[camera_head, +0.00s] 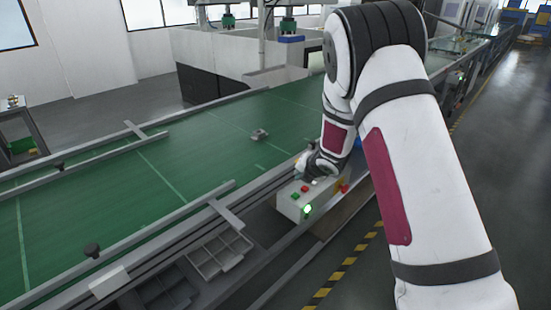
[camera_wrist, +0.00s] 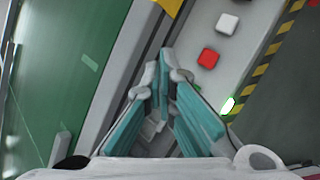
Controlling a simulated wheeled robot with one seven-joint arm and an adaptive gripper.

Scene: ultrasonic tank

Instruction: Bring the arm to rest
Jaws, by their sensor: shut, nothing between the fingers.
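My white arm reaches out over the front edge of the green conveyor (camera_head: 215,140) and bends down towards a grey control box (camera_head: 289,206). My gripper (camera_wrist: 164,58) shows in the wrist view with its two teal fingers meeting at the tips, shut and empty. Its fingertips appear beside the box's red button (camera_wrist: 208,58), apart from it in the picture; the height between them is hard to tell. In the head view the fingers cannot be made out clearly near the wrist.
A white button (camera_wrist: 227,23) and a lit green lamp (camera_wrist: 227,105) are on the box. Metal guide rails (camera_head: 190,208) run along the conveyor. A small grey part (camera_head: 259,135) lies on the belt. Grey trays (camera_head: 217,258) sit by the near edge. The floor at right is clear.

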